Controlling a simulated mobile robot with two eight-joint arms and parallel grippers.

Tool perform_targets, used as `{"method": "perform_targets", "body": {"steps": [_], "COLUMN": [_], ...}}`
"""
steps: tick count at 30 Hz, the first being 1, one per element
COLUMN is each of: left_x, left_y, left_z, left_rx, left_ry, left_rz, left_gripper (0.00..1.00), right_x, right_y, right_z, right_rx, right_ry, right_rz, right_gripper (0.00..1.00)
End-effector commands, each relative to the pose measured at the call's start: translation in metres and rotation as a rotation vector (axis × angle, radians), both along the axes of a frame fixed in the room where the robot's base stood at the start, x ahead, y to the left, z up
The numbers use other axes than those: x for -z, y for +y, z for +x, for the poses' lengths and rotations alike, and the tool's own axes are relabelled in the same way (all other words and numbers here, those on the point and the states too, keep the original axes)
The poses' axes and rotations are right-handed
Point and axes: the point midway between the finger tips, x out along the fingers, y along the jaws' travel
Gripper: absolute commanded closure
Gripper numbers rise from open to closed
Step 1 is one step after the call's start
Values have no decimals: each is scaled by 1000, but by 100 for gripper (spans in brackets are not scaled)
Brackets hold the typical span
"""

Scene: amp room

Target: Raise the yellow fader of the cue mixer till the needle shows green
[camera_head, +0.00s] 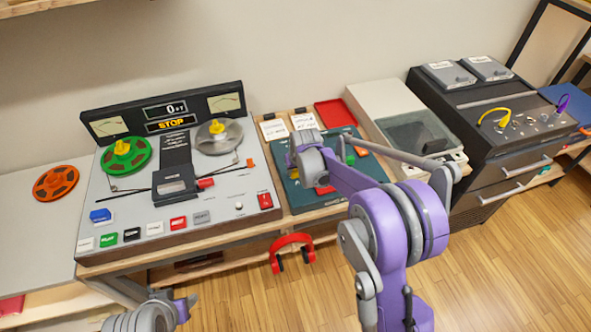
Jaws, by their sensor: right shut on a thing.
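The cue mixer (290,189) is a dark teal panel on the wooden bench, right of the tape machine. My right arm reaches over it from the lower right and covers much of its face. My right gripper (313,178) points down onto the mixer and is shut on a small part there, at the faders. A red knob (325,190) and a green knob (350,159) show beside the arm. I cannot make out the mixer's needle. Part of my left arm shows at the bottom left; its gripper is out of frame.
The tape machine (225,222) has a green reel, a grey reel and two meters above. Red headphones (291,248) hang at the bench front. A red tray (335,113) lies behind the mixer. A turntable (413,133) and a dark patch cabinet (460,105) stand right.

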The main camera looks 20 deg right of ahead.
Motion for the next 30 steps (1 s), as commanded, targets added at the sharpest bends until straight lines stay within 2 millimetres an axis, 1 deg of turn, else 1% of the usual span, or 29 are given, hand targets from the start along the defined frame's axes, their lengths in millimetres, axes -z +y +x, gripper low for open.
{"method": "perform_targets", "body": {"steps": [23,26,30], "left_x": [0,-1,-3], "left_y": [0,0,0], "left_z": [0,0,1], "left_rx": [0,0,0], "left_ry": [0,0,-2], "left_rz": [0,0,0], "left_gripper": [50,50,50], "right_x": [0,0,-1], "right_y": [0,0,1], "right_z": [0,8,32], "right_rx": [0,0,0], "right_ry": [0,0,-1], "right_rz": [0,0,0], "right_gripper": [100,100,100]}}
